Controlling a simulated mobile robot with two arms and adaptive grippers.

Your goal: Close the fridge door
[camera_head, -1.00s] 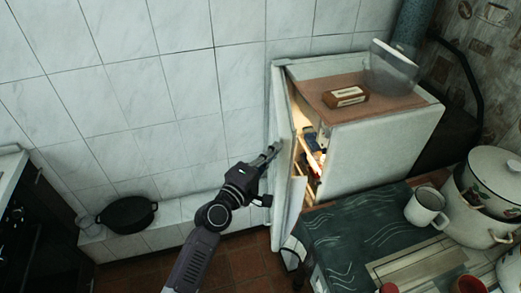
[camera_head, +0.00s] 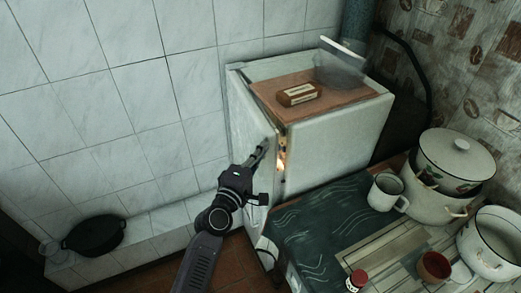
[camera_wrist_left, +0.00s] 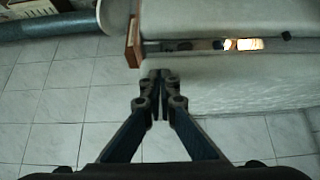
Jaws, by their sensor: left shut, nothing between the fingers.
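The small white fridge (camera_head: 335,145) stands against the tiled wall. Its door (camera_head: 248,135) is slightly ajar, with a narrow lit gap (camera_head: 281,155) along the edge. In the left wrist view the door (camera_wrist_left: 235,82) and the bright gap (camera_wrist_left: 245,44) also show. My left gripper (camera_head: 262,150) is shut and empty, at the outer face of the door near its free edge. In the left wrist view my gripper (camera_wrist_left: 160,75) has its fingers together by the door; whether they touch it I cannot tell. My right gripper is not in view.
A brown box (camera_head: 299,94) and a clear container (camera_head: 341,65) stand on the fridge. The table (camera_head: 325,220) in front holds a white mug (camera_head: 386,192), pots (camera_head: 450,165) and a small red-capped jar (camera_head: 357,279). A black pan (camera_head: 94,235) sits on the tiled ledge at left.

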